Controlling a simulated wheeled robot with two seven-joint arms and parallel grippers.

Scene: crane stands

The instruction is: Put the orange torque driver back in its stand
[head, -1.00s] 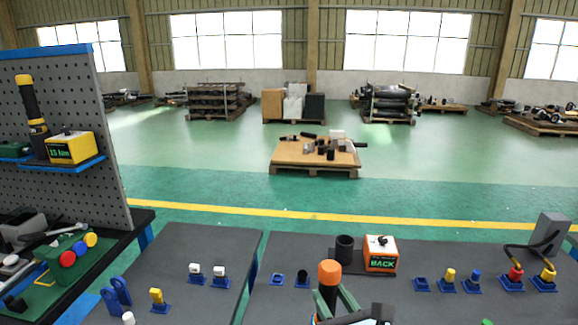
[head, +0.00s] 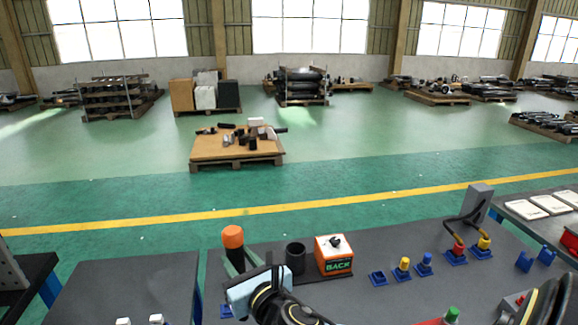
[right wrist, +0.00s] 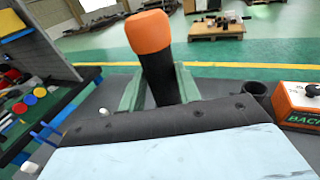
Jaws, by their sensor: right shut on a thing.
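The torque driver (head: 233,238) has an orange cap and a black body and stands roughly upright in my right gripper (head: 240,262). The right wrist view shows the driver (right wrist: 153,40) between the green fingers of the right gripper (right wrist: 158,88); its lower end is hidden. The stand's black cup (head: 295,257) is open at the top and looks empty, beside an orange and white box (head: 333,256) marked BACK. In the head view the driver is left of the cup, apart from it. The cup (right wrist: 254,90) also shows in the right wrist view. My left gripper is not in view.
Right of the box, blue sockets hold a yellow plug (head: 403,267) and a blue plug (head: 425,263). Cables run from a grey block (head: 479,200) to red and yellow plugs. A gap separates the bench from a dark table (head: 120,285) at left.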

